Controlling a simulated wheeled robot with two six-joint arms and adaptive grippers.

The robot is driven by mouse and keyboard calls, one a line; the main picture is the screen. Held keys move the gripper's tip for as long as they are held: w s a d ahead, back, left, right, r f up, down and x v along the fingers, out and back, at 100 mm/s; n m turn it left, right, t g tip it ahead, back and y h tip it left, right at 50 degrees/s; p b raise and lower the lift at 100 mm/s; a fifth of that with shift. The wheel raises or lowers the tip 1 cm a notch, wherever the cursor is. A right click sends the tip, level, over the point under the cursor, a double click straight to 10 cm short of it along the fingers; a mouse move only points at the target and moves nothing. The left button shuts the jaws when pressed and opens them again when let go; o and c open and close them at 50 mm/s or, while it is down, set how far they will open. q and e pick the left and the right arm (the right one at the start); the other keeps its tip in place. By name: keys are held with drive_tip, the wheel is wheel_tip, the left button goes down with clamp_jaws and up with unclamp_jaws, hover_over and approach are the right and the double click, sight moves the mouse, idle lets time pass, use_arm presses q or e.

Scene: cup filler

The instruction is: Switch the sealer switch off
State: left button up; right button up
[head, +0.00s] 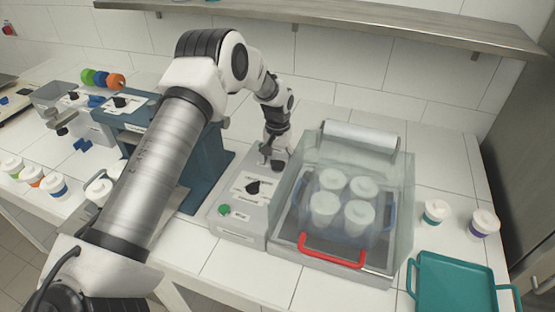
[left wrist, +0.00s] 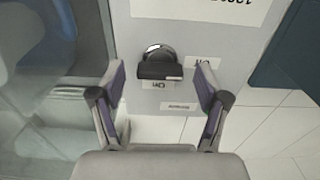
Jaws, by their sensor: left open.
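The grey sealer control box (head: 238,226) stands left of the clear-covered sealing tray. My left gripper (head: 270,152) is over the far end of this box, pointing down. In the left wrist view a black rotary switch (left wrist: 158,64) sits on the grey panel, with upside-down "On" and "Off" labels beside it. The "On" label is just below the knob and "Off" is to its upper right. My left gripper (left wrist: 160,88) is open, its fingers on either side of the switch and apart from it. My right gripper is not in view.
A second black knob (head: 253,187) and a green button (head: 224,210) are nearer on the box. The clear cover (head: 395,190) encloses several white-lidded cups and a red-handled tray (head: 331,252) close on the right. A blue machine (head: 205,178) stands left. A teal tray (head: 453,284) lies front right.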

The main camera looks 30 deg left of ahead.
sight(277, 161)
use_arm(q)
wheel_tip(277, 161, up, 12)
idle(0.3)
drive_tip(key=shift+f, duration=0.1)
